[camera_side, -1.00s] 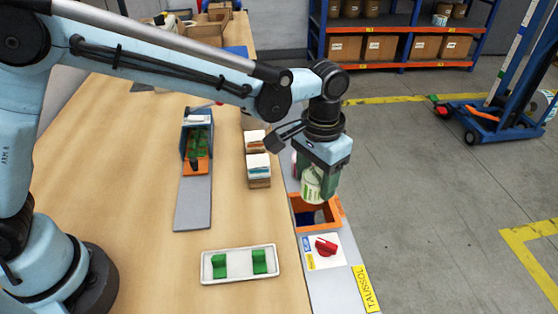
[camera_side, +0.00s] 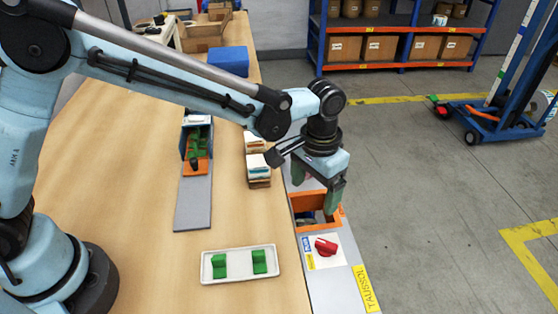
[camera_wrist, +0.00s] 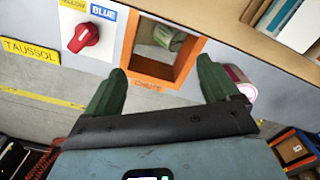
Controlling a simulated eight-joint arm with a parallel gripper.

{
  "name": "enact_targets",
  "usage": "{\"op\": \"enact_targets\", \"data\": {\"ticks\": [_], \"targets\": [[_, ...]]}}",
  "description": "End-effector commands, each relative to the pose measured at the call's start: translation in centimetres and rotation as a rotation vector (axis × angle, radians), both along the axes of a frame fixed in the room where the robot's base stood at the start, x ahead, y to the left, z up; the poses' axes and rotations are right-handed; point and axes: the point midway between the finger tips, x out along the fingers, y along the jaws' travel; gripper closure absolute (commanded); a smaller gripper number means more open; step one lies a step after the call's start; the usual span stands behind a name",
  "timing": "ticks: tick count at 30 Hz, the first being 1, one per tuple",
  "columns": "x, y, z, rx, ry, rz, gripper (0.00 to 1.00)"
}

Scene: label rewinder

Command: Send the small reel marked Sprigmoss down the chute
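The chute (camera_wrist: 131,50) is an orange-framed opening marked "CHUTE" in the wrist view; its orange frame (camera_side: 308,199) also shows in the side view. A small green and white reel (camera_wrist: 166,38) lies inside the opening, below the rim; its name cannot be read. My gripper (camera_wrist: 160,66) is open and empty, its green fingers spread near the chute's edge. In the side view my gripper (camera_side: 316,196) hangs just over the chute. A red and white round thing (camera_wrist: 238,80) stands beside the chute, partly hidden by a finger.
A red knob (camera_side: 325,247) sits on a panel beside the chute, with yellow and blue labels. A white tray (camera_side: 238,277) holds two green blocks. Stacked boxes (camera_side: 258,178) stand left of the chute. A grey ramp (camera_side: 193,203) lies farther left.

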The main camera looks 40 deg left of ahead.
Motion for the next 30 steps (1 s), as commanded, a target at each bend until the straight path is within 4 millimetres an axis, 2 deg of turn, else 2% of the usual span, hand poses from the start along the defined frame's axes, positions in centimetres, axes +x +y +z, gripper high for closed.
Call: {"op": "enact_targets", "data": {"ticks": [11, 14, 24, 30], "targets": [[0.0, 0.0, 0.6, 0.0, 0.0, 0.0, 0.11], [0.0, 0.0, 1.8, 0.0, 0.0, 0.0, 0.11], [0.0, 0.0, 8.3, 0.0, 0.0, 0.0, 0.11], [0.0, 0.0, 11.0, 0.0, 0.0, 0.0, 0.11]]}}
